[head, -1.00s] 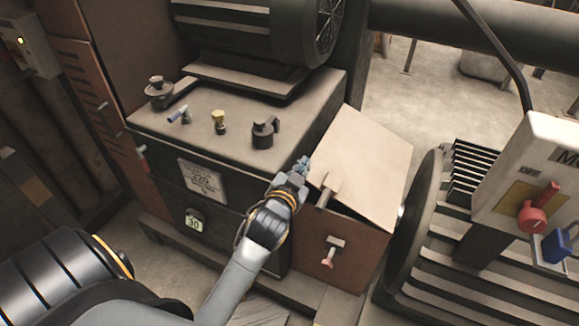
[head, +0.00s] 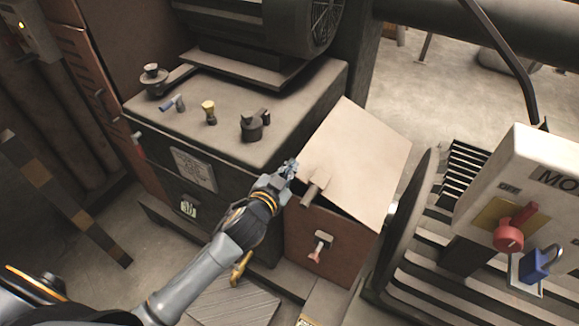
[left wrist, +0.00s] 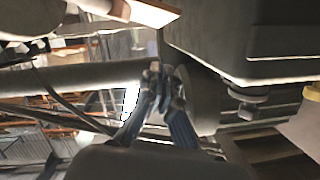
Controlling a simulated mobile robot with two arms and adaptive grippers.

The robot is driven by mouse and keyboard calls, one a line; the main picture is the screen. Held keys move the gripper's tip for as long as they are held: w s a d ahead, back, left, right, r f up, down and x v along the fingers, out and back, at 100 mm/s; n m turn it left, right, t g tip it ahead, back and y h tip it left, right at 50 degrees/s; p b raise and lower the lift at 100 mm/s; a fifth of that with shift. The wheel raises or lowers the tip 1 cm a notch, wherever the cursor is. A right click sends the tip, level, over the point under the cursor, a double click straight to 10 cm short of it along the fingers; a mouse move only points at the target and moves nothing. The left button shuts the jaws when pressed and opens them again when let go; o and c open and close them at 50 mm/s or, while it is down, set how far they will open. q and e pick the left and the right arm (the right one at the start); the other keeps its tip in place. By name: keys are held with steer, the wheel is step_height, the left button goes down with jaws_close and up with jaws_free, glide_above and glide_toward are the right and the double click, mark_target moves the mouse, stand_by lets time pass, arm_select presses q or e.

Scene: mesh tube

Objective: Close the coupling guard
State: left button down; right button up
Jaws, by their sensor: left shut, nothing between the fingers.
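The coupling guard is a brown box (head: 335,246) with a pale hinged lid (head: 362,155), in the middle right of the head view. The lid is tilted, with a dark gap between its front edge and the box. A small handle (head: 313,189) sits on the lid's near edge, and a red-tipped latch (head: 319,248) is on the box front. My left gripper (head: 289,168) is shut and empty beside the lid's left edge; I cannot tell whether it touches. Its closed fingertips (left wrist: 152,72) show in the left wrist view. My right gripper is not in view.
A machine cabinet (head: 235,120) with several small objects on top stands left of the guard. A ribbed motor (head: 410,260) and a control box (head: 530,215) with a red switch (head: 512,230) and blue padlock (head: 540,262) stand right. A dark pipe (head: 480,32) crosses behind.

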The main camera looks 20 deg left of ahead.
arm_select(q)
steer(key=w+a+f, duration=0.1)
steer(key=w+f, duration=0.3)
steer(key=shift+f, duration=0.35)
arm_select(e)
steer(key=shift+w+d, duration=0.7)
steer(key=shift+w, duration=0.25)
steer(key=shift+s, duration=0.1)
arm_select(q)
steer(key=f+b, duration=0.1)
steer(key=a+f+n, duration=0.1)
steer(key=f, duration=0.1)
steer(key=shift+a+f+h+b, duration=0.2)
steer(key=shift+f+h+b, duration=0.1)
steer(key=shift+b, duration=0.1)
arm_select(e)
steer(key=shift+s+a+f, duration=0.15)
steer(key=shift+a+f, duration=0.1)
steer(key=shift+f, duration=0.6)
arm_select(q)
steer(key=shift+r, duration=0.15)
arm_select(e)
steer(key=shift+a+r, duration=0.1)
